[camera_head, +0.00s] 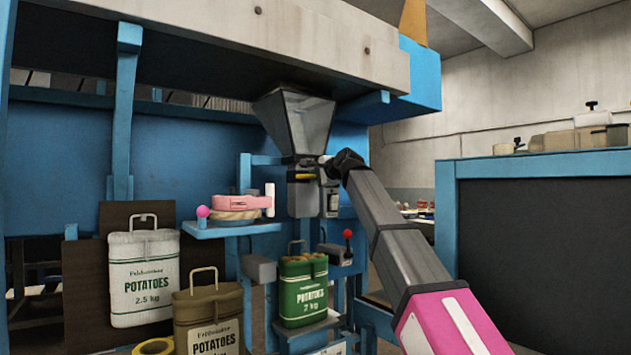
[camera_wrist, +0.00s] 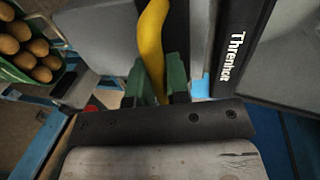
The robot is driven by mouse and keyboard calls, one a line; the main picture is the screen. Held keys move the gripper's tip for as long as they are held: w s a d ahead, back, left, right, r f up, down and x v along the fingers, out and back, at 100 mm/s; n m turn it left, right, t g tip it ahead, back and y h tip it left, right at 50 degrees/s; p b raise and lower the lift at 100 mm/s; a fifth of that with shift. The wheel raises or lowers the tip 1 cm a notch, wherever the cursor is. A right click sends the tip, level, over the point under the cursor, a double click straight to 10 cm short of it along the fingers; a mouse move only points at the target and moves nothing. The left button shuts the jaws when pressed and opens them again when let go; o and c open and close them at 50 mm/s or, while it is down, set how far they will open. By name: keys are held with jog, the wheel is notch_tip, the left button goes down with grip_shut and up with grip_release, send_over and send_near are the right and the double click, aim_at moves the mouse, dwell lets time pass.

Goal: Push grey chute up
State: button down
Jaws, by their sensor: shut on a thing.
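The grey chute (camera_head: 305,199) hangs below a grey metal funnel (camera_head: 298,120) in the head view. A curved yellow handle (camera_head: 305,176) is on its front; it also shows in the wrist view (camera_wrist: 152,38). My gripper (camera_head: 325,168) is at the chute's upper right, just under the funnel. In the wrist view the green-padded fingers (camera_wrist: 156,82) are closed on either side of the yellow handle and grip it. A grey surface beside the handle in the wrist view may be the chute; the fingertips are hard to see in the head view.
A green potato sack (camera_head: 303,290) stands open-topped below the chute. A white sack (camera_head: 142,270) and a brown sack (camera_head: 208,315) stand at left. A blue shelf (camera_head: 230,229) holds a pink sealing device. A red-knobbed lever (camera_head: 347,240) is close below my arm.

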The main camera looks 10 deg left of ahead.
jog(key=shift+r, duration=0.3)
jog(key=c, duration=1.2)
grip_release()
jog(key=shift+o, duration=0.5)
jog(key=shift+f, duration=0.1)
jog(key=v, duration=1)
jog(key=shift+s+d, duration=0.25)
jog(key=shift+d, duration=0.1)
